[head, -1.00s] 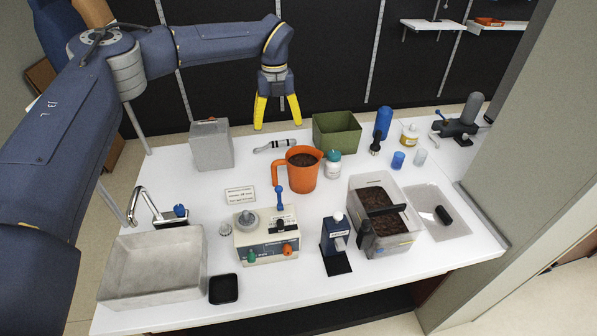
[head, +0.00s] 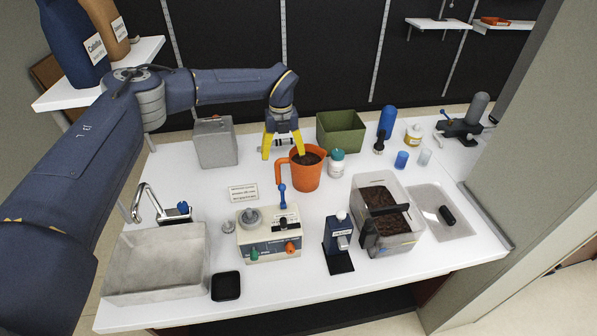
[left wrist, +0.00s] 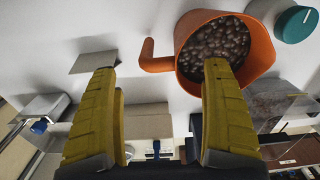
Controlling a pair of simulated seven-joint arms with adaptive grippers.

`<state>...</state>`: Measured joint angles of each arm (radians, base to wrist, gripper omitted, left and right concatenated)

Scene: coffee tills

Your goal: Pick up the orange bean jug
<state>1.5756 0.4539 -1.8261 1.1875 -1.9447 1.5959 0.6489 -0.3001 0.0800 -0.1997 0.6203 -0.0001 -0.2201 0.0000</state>
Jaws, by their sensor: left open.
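The orange bean jug (head: 309,178) stands upright on the white counter, filled with dark beans, its handle (head: 282,173) on the left side. My left gripper (head: 284,155) is open and points down with yellow fingers, just above and behind the handle. Its right finger overlaps the jug's rim in the head view. In the left wrist view the jug (left wrist: 262,52) is at the top right, and its handle (left wrist: 150,58) shows between the two fingertips (left wrist: 160,68). The right finger covers part of the bean opening; I cannot tell whether it touches. My right gripper is out of view.
A green bin (head: 341,134) and a white jar with a teal lid (head: 337,163) stand close by the jug. A grey box (head: 215,143) is at the back left. A grinder-like machine (head: 268,233) sits in front, and a clear bean container (head: 407,235) to the right.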

